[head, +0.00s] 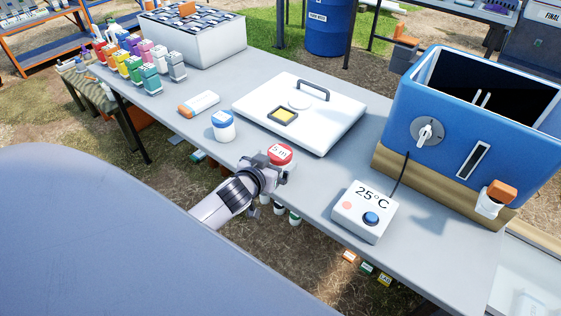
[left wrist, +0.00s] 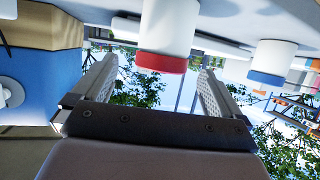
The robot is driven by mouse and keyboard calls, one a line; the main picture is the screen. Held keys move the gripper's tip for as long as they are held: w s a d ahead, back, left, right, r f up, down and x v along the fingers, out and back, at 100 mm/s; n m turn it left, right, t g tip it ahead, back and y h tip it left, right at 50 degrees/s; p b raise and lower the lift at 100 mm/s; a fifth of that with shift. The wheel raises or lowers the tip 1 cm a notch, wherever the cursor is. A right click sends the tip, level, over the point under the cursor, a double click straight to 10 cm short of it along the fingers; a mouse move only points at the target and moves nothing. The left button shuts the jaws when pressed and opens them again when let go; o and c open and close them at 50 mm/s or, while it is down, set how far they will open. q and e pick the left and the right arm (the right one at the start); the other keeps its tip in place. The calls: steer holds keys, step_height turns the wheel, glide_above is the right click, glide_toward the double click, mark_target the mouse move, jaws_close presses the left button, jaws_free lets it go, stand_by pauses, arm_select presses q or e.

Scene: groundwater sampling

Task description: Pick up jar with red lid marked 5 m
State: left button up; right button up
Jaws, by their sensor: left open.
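The jar with the red lid marked "5 m" (head: 281,152) stands near the front edge of the table (head: 335,170). My left gripper (head: 276,167) is open right in front of it, and its fingers partly hide the jar's body. In the left wrist view, which is upside down, the white jar with its red lid (left wrist: 160,62) lines up between the two spread fingers (left wrist: 159,75). I cannot tell how far the fingers reach around it. A similar white jar with a blue lid (head: 222,119) stands to the left, apart from the gripper. My right gripper is not in view.
A white box lid with a handle (head: 335,112) lies behind the jar. A white 25°C control box (head: 364,211) and a blue tank (head: 440,100) stand to the right. A white-and-orange device (head: 199,104), several coloured bottles (head: 150,77) and a white case (head: 208,50) are left.

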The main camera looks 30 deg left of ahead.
mark_target(276, 156)
arm_select(q)
steer(key=shift+x, duration=1.95)
steer(key=shift+a, duration=0.2)
steer(key=shift+c, duration=0.3)
steer(key=c, duration=1)
steer(key=shift+r, duration=0.15)
steer(key=shift+c, duration=1.4)
